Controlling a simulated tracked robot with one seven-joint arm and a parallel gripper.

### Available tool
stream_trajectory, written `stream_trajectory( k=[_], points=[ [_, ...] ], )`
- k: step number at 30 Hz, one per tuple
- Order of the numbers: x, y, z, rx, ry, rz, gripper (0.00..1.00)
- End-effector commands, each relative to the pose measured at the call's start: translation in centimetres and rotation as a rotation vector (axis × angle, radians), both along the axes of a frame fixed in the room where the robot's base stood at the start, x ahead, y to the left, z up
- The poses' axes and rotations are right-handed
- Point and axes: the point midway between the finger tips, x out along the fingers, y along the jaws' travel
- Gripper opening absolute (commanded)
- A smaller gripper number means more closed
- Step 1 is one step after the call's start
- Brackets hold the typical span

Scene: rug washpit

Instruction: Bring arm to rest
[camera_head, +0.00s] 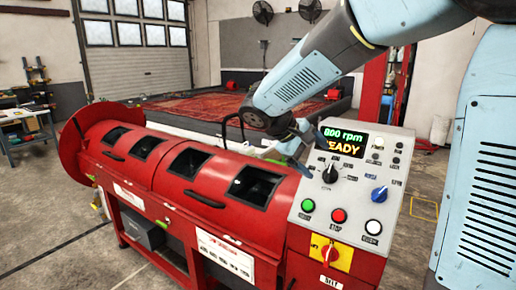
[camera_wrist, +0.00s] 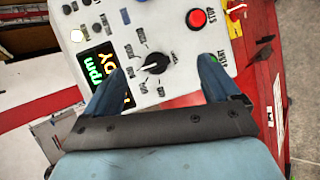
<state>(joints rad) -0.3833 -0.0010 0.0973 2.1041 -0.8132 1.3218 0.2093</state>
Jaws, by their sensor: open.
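In the head view this knob (camera_head: 329,172) sits below the display.
The red drum machine (camera_head: 190,180) with dark window openings runs left from the panel. Green (camera_head: 308,205) and red (camera_head: 338,215) buttons and a red emergency knob (camera_head: 331,254) sit low on it. A red rug (camera_head: 205,104) lies behind. Floor at the right is clear.

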Motion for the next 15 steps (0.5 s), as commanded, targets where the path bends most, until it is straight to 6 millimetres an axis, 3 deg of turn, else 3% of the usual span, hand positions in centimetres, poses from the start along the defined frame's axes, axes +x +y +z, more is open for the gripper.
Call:
stream_trajectory(
  k=[6, 15],
  points=[
    [-5.3, -3.7, 0.9, 0.201, -0.037, -0.100, 0.89],
    [-11.8, -6.1, 1.1, 0.475, -0.134, -0.212, 0.89]
  ],
)
